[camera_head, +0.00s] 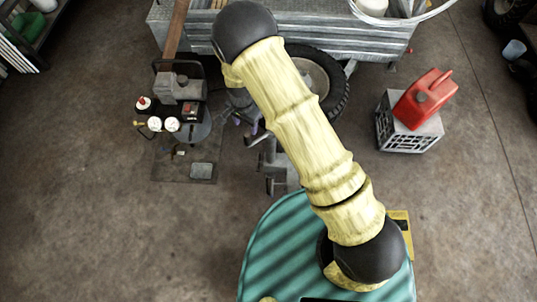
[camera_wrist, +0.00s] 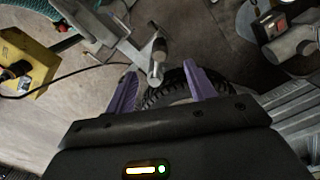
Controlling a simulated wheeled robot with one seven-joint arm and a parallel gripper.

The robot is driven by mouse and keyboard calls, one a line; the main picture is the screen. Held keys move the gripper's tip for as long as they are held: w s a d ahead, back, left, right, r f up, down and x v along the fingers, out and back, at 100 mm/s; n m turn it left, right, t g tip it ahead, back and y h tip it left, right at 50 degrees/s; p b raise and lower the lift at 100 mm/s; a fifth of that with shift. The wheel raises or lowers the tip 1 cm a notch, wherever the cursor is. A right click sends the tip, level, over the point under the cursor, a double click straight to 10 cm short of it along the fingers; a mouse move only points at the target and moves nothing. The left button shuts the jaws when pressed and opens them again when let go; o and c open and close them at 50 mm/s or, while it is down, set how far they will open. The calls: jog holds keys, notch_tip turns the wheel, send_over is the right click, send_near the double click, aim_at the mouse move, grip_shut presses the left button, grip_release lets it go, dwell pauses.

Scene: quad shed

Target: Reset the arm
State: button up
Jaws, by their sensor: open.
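My arm stretches over the middle of the head view, from the lower right up to the trailer. My gripper (camera_wrist: 159,69) is open in the wrist view, with its two purple fingers apart and nothing held between them.
A metal trailer (camera_head: 375,38) with a tyre (camera_head: 335,85) stands at the top. An air compressor (camera_head: 180,90) with gauges stands on the left. A red fuel can (camera_head: 425,97) sits on a grey crate (camera_head: 410,137) at the right. The floor at lower left is clear.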

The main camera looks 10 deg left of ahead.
jog(key=shift+r, duration=0.3)
dwell(0.4)
jog(key=d+r+n+t, duration=0.1)
jog(key=d+r+n, duration=0.1)
jog(key=d+r, duration=1.45)
jog(key=s+d+r+n+t, duration=0.1)
jog(key=s+d+r+n, duration=0.2)
jog(key=s+d+r, duration=0.6)
jog(key=s+d, duration=0.2)
jog(key=d, duration=0.1)
jog(key=shift+t, duration=0.3)
jog(key=shift+d+r, duration=0.1)
dwell(0.5)
